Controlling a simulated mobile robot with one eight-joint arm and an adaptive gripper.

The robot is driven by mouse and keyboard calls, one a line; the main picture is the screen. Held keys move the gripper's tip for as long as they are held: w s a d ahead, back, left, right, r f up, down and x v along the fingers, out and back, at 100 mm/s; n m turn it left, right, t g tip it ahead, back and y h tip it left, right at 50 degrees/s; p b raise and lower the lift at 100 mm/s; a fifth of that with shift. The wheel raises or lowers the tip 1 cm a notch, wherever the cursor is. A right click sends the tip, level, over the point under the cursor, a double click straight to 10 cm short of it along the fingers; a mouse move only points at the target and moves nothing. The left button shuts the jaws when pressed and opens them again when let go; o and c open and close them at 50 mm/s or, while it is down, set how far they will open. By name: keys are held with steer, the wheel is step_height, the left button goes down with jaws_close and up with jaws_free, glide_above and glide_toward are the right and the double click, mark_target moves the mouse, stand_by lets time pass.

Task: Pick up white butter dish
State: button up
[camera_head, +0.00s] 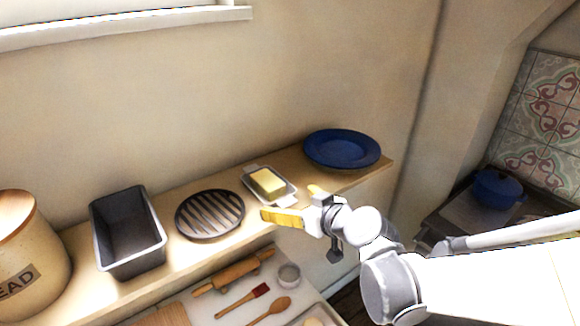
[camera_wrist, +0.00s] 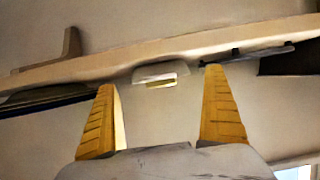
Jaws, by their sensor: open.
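The white butter dish (camera_head: 288,199) is a small rectangular dish with end tabs and a yellow block of butter (camera_head: 267,181) on it. It sits on the wooden shelf (camera_head: 345,178), between the round dark rack and the blue plate. My gripper (camera_head: 287,201) is at the shelf's front edge, close to the dish's near right side, with yellow fingers apart and nothing between them. In the wrist view the dish (camera_wrist: 152,70) shows ahead, between and beyond the fingertips (camera_wrist: 160,78). Whether a finger touches the dish cannot be told.
The blue plate (camera_head: 341,148) lies at the shelf's right end. The round dark rack (camera_head: 210,214), a grey loaf tin (camera_head: 128,232) and a bread crock (camera_head: 30,250) stand to the left. Below are a rolling pin (camera_head: 233,271), brush and spoon. A blue pot (camera_head: 497,188) is at far right.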

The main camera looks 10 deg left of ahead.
steer(key=x, duration=0.3)
steer(key=shift+s+d, duration=0.1)
steer(key=c, duration=1.3)
steer(key=shift+o, duration=0.2)
steer(key=shift+r, duration=0.1)
